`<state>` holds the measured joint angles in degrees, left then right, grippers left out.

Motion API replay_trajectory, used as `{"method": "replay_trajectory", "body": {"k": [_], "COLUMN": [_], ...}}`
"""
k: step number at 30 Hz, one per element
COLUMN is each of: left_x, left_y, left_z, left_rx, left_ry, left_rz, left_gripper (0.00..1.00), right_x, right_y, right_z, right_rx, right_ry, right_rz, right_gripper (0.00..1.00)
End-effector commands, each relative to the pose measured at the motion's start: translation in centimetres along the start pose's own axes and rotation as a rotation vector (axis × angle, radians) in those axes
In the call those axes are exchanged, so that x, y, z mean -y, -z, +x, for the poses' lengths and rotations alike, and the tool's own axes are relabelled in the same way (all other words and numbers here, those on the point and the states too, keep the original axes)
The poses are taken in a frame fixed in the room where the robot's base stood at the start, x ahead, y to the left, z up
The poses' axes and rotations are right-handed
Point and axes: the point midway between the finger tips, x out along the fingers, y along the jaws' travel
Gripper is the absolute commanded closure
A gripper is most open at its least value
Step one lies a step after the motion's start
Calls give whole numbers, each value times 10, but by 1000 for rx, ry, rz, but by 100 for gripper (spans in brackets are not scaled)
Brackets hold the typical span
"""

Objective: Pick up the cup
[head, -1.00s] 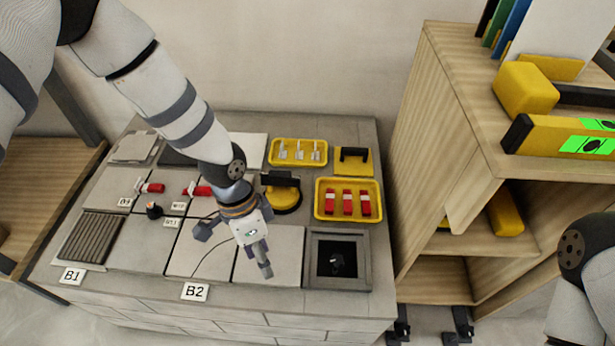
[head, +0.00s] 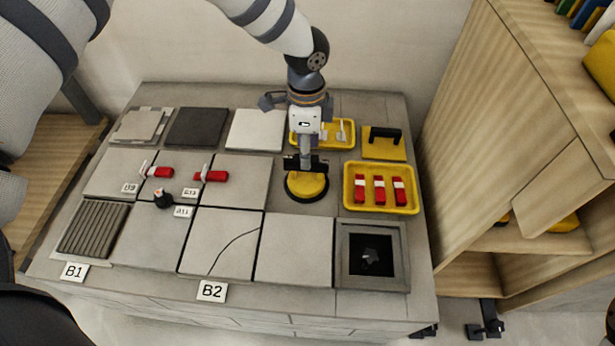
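The cup is a round yellow suction cup (head: 306,188) with a black handle on top. It stands upright on the bench, on a grey spot left of the tray with red pieces. My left gripper (head: 300,138) hangs over the cup from behind, its fingers spread apart. The front finger reaches down in front of the black handle in the picture and hides part of it. Whether it touches the handle cannot be told. Nothing is held. My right gripper is not in view.
A yellow tray with red pieces (head: 411,206) is right of the cup. A yellow tray with white clips (head: 347,128) and a yellow block with a black handle (head: 384,152) lie behind. A black-lined square recess (head: 346,281) is front right. A wooden shelf (head: 452,134) stands right.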

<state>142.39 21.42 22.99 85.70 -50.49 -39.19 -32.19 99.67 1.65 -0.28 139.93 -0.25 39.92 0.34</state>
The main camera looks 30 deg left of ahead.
Motion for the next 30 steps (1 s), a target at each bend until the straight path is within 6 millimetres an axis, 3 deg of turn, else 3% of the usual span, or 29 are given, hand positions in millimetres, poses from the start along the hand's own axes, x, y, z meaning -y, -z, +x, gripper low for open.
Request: {"method": "replay_trajectory", "body": {"k": [3, 6, 14, 20, 30], "left_x": [1, 2, 3, 3, 3], "left_y": [-2, -1, -1, -1, 0], "left_z": [28, 43, 47, 46, 44], "left_rx": [1, 1, 0, 0, -1], "left_ry": [-5, -3, 0, 0, 2], "left_rz": [-3, -1, -1, -1, -1], "left_gripper": [58, 58, 58, 100, 100], "right_x": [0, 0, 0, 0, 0], "right_y": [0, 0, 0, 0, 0], "right_z": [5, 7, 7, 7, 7], "right_rx": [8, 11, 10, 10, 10], "right_ry": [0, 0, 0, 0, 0], "right_rz": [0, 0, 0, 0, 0], "right_gripper": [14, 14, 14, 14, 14]}}
